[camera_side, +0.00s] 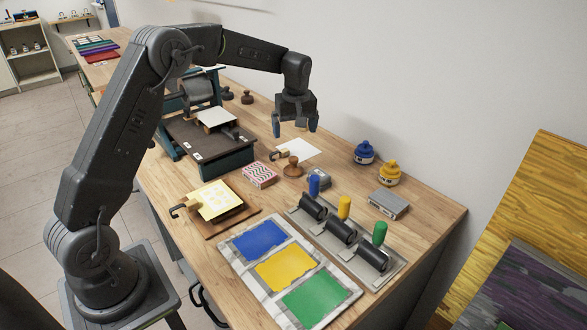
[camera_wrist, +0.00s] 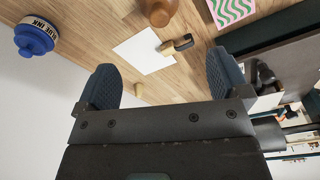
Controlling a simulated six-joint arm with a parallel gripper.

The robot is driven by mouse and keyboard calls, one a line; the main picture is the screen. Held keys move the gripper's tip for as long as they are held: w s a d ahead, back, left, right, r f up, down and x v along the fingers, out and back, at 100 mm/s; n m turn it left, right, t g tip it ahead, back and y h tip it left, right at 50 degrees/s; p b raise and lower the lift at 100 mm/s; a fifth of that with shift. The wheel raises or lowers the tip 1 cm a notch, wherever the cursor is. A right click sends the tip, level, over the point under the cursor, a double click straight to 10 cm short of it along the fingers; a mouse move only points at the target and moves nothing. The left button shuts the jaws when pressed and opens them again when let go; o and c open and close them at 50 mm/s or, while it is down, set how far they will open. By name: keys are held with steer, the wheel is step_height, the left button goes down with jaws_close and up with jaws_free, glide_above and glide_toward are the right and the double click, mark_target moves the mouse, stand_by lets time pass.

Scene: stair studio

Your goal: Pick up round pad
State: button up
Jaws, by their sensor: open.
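The round pad looks like the brown wooden disc with a knob on top (camera_side: 293,168), standing on the bench in the side view. In the wrist view a brown round piece at the top edge (camera_wrist: 158,10) appears to be the same thing, partly cut off. My gripper (camera_side: 294,127) hangs above the bench, behind the pad and over a white sheet. Its jaws are apart with nothing between them. In the wrist view both fingers of my gripper (camera_wrist: 163,84) show, with the pad beyond their tips.
A white sheet (camera_side: 298,151) lies under my gripper, a small clamp-like piece (camera_side: 278,155) at its edge. Blue (camera_side: 364,154) and yellow (camera_side: 389,174) ink jars stand right. A press (camera_side: 216,155) stands left.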

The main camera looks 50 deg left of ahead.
mark_target(294, 158)
steer(key=f, duration=0.8)
steer(key=a+f, duration=0.1)
steer(key=f, duration=0.4)
steer(key=shift+w, duration=0.2)
steer(key=shift+c, duration=0.2)
steer(key=c, duration=1)
step_height(294, 158, up, 10)
steer(key=shift+r, duration=0.1)
